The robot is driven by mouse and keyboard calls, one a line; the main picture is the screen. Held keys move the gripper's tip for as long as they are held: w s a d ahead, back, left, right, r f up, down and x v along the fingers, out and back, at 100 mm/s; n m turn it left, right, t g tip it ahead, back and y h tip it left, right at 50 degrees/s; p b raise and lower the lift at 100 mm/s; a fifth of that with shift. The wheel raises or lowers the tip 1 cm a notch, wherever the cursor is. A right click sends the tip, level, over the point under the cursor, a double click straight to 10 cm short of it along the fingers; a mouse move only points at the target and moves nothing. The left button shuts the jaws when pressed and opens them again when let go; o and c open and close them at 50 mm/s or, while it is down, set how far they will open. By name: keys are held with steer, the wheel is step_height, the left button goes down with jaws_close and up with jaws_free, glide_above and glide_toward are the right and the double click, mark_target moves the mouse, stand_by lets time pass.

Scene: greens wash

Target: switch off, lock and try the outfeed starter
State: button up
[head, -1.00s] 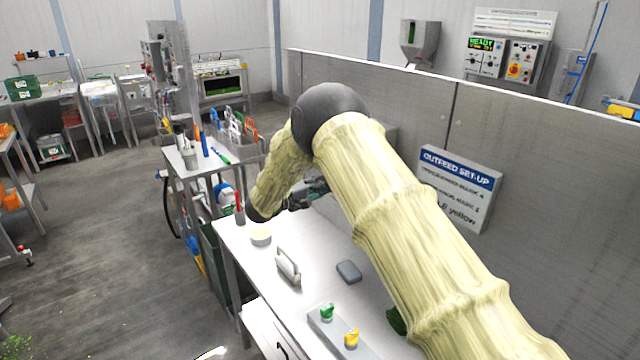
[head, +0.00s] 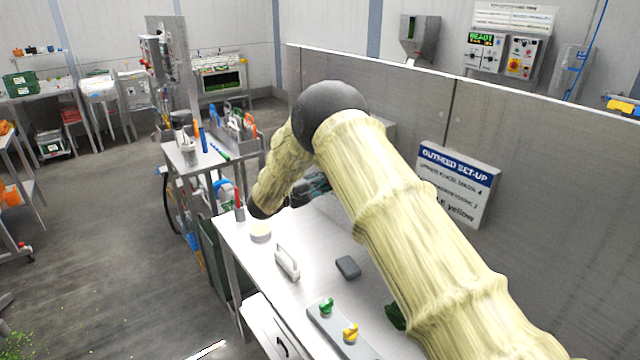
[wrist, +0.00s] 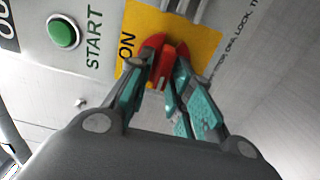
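In the wrist view, a red switch handle (wrist: 165,66) stands on a yellow plate (wrist: 205,42), with "ON" printed beside it. My gripper (wrist: 163,62) has its teal-padded fingers drawn in on both sides of the red handle and appears shut on it. A green START button (wrist: 64,33) is on the grey panel to the left. Small lettering on the panel at right includes "LOCK". I cannot make out a padlock or tag in the wrist view.
A steel table (head: 318,232) in front of me holds a white-handled item (head: 287,262), a dark grey block (head: 347,267), and a grey strip with green and yellow knobs (head: 335,330). An "OUTFEED SET-UP" sign (head: 455,185) hangs on the steel partition (head: 540,160). Open floor lies left.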

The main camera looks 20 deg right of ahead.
steer(key=shift+o, duration=0.2)
steer(key=shift+a, duration=0.15)
steer(key=v, duration=1.2)
